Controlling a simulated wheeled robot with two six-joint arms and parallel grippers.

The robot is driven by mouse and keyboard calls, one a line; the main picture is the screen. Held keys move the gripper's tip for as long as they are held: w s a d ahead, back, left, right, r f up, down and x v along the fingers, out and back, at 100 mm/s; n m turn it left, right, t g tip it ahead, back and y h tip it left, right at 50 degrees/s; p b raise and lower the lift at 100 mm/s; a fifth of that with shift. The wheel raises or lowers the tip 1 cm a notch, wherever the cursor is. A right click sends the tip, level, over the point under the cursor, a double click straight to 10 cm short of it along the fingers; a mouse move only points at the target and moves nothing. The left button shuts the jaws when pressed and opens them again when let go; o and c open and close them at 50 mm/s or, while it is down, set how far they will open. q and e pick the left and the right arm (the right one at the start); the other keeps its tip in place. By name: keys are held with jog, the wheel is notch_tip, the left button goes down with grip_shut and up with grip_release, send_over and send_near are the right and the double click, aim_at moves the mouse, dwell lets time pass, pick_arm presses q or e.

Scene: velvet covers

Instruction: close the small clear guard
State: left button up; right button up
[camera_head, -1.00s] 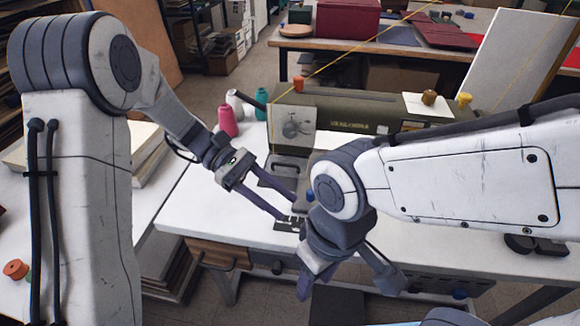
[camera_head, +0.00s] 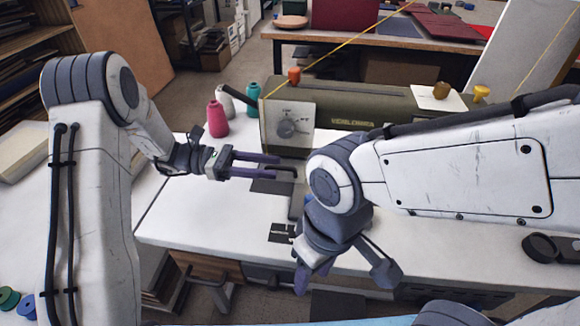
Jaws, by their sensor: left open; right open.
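A small pale square panel (camera_head: 300,108), partly see-through, stands upright at the left end of the olive sewing machine (camera_head: 370,105), with a dark dial at its middle. It may be the clear guard; I cannot tell for sure whether it is open or closed. My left gripper (camera_head: 277,165) is open and empty, its purple fingers pointing right, just below the panel in the picture. I cannot tell whether it touches anything. My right gripper (camera_head: 313,274) is open, pointing down near the table's front edge. My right arm hides part of the machine's bed.
The white table (camera_head: 200,205) has clear room at the left. Pink (camera_head: 217,120) and teal (camera_head: 253,98) thread spools stand left of the machine. A dark slotted plate (camera_head: 281,233) lies near the front edge. A yellow thread (camera_head: 350,48) runs up from the machine.

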aim_at(290, 169)
pick_arm(q)
jog(key=d, duration=0.2)
jog(key=s+d, duration=0.1)
jog(key=d, duration=0.2)
jog(key=shift+d, duration=0.1)
